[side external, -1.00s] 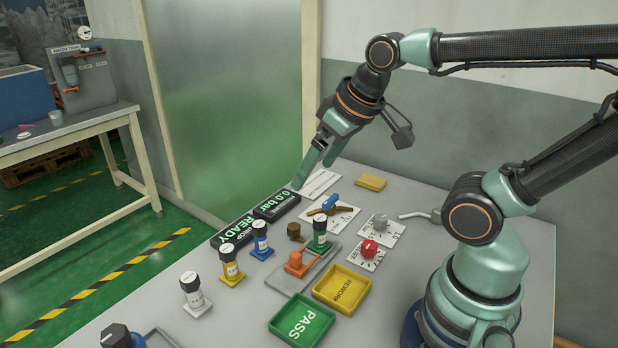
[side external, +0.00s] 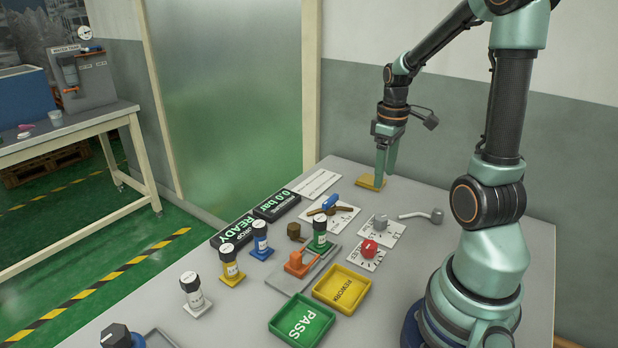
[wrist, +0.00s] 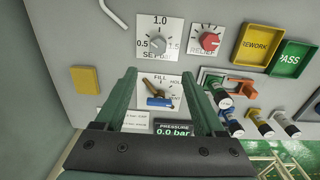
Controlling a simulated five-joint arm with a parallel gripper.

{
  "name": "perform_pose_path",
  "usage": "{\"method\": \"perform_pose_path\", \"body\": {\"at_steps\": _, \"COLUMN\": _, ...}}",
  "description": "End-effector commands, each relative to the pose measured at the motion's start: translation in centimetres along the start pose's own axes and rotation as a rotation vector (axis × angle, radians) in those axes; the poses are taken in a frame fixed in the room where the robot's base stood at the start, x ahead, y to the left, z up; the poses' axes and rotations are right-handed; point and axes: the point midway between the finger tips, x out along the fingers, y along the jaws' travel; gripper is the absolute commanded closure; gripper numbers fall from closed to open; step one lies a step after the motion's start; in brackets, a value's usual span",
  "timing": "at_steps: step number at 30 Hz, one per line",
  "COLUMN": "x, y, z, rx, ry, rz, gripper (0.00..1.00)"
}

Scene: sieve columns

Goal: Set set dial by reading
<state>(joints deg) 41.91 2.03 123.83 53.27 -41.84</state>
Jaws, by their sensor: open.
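The set dial (side external: 380,222) is a grey knob on a white plate on the bench. In the wrist view the set dial (wrist: 157,44) shows marks 0.5, 1.0 and 1.5; its exact pointing is too small to tell. The pressure display (side external: 277,205) reads 0.0 bar, and the pressure display (wrist: 174,130) reads the same in the wrist view. My gripper (side external: 383,184) points down near the yellow block, behind the set dial and apart from it. In the wrist view my gripper (wrist: 160,76) is open and empty, its fingers framing the fill valve (wrist: 156,92).
The red relief dial (side external: 369,248) stands next to the set dial. A bent grey handle (side external: 422,215) lies to its right. The yellow block (side external: 370,182) is behind. A white card (side external: 317,184), several capped columns (side external: 231,265), and rework (side external: 341,288) and pass (side external: 301,320) trays occupy the bench.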

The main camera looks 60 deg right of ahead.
Motion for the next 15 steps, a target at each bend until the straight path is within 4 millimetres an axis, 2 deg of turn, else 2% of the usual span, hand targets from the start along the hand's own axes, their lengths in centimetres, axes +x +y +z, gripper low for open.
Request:
{"method": "perform_pose_path", "body": {"at_steps": 3, "x": 0.7, "y": 0.6, "z": 0.5, "rx": 0.001, "ry": -0.013, "rz": -0.012, "gripper": 0.29}}
{"method": "perform_pose_path", "body": {"at_steps": 8, "x": 2.3, "y": 0.6, "z": 0.6, "rx": -0.002, "ry": -0.016, "rz": -0.014, "gripper": 0.29}}
{"method": "perform_pose_path", "body": {"at_steps": 15, "x": 6.7, "y": 0.5, "z": 0.7, "rx": -0.001, "ry": -0.017, "rz": -0.015, "gripper": 0.29}}
